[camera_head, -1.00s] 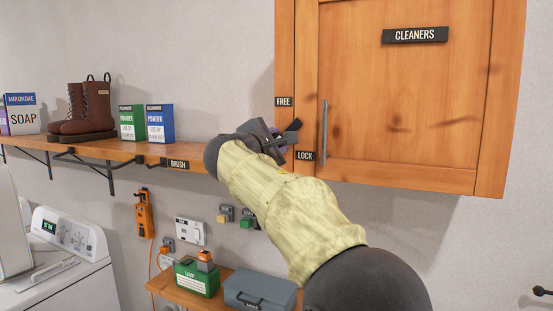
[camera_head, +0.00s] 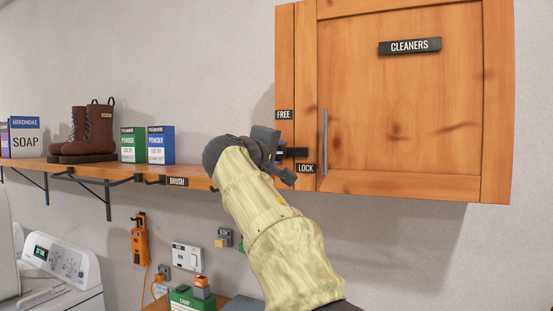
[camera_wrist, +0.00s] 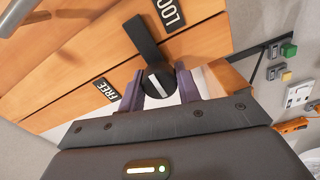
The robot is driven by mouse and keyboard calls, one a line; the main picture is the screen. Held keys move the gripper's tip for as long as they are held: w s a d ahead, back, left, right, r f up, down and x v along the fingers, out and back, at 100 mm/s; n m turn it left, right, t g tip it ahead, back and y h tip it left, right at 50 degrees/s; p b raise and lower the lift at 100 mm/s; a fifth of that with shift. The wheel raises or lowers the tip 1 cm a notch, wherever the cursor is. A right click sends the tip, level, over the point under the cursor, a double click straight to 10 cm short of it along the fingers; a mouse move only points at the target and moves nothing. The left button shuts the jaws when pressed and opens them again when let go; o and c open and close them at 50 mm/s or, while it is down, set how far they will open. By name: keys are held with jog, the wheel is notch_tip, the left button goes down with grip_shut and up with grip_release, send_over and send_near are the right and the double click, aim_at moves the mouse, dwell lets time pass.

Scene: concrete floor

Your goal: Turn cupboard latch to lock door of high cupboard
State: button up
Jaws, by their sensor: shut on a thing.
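The high cupboard (camera_head: 400,100) has a wooden door, shut, with a vertical metal handle (camera_head: 324,142). The black latch (camera_wrist: 146,38) is on the frame left of the door. Its bar (camera_head: 296,152) lies about level in the head view, pointing right across the door edge, between the FREE label (camera_head: 284,114) and the LOCK label (camera_head: 306,168). My gripper (camera_wrist: 158,85) is shut on the latch knob, one finger on each side. In the head view my gripper (camera_head: 277,157) partly hides the knob.
A wooden shelf (camera_head: 120,170) with boots (camera_head: 90,130), powder boxes (camera_head: 146,145) and a soap box (camera_head: 24,138) runs left of my gripper. An orange tool (camera_head: 140,240) and wall switches (camera_head: 187,256) are below. The wall under the cupboard is clear.

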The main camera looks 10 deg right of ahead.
dwell(0.3)
jog(key=shift+f, duration=0.1)
jog(key=o, duration=1)
jog(key=shift+c, duration=0.2)
jog(key=shift+s+a, duration=0.1)
jog(key=b+v, duration=0.5)
jog(key=v, duration=1.2)
